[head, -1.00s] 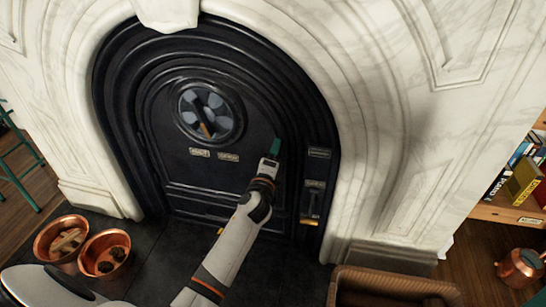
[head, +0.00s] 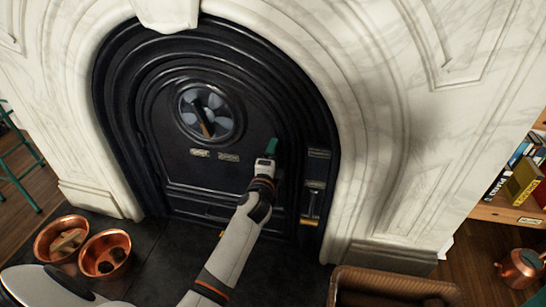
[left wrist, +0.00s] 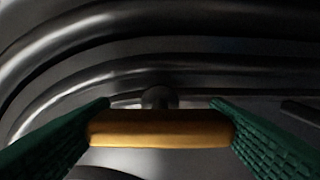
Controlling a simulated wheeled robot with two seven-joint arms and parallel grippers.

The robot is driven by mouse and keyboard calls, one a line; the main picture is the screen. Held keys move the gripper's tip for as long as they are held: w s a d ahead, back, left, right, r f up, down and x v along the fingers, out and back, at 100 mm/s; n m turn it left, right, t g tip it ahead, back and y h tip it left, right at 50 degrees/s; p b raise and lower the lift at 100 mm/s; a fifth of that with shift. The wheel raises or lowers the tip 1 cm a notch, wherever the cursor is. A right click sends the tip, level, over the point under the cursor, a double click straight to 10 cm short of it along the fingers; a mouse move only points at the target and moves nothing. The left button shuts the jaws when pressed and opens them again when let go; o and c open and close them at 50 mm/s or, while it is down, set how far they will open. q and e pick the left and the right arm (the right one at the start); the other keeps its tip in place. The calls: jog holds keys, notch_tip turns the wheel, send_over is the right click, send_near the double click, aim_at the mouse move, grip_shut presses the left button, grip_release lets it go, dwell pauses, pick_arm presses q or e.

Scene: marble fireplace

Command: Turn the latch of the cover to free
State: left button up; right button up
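The cover (head: 235,180) is a black arched metal plate set in the fireplace opening, and it stands upright in its frame. My left gripper (head: 271,147), with green fingers, is at the cover's right side and hides the latch in the head view. In the left wrist view, the latch (left wrist: 160,128) shows as a brass-yellow bar lying level in the picture, with a dark round knob behind it. The green fingers (left wrist: 160,104) stand at both ends of the bar with no gap that I can see. My right gripper is not in view.
A lever (head: 312,205) is on the frame at right. Two copper buckets (head: 105,255) stand at lower left, and a brown basket (head: 395,283) at lower right. White marble (head: 370,130) surrounds the opening.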

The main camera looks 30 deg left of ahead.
pick_arm(q)
jog(key=o, duration=0.5)
jog(key=shift+c, duration=0.2)
jog(key=shift+s, duration=0.3)
jog(key=p+v, duration=0.3)
jog(key=v, duration=0.8)
jog(key=shift+s, duration=0.2)
jog(key=shift+d, duration=0.1)
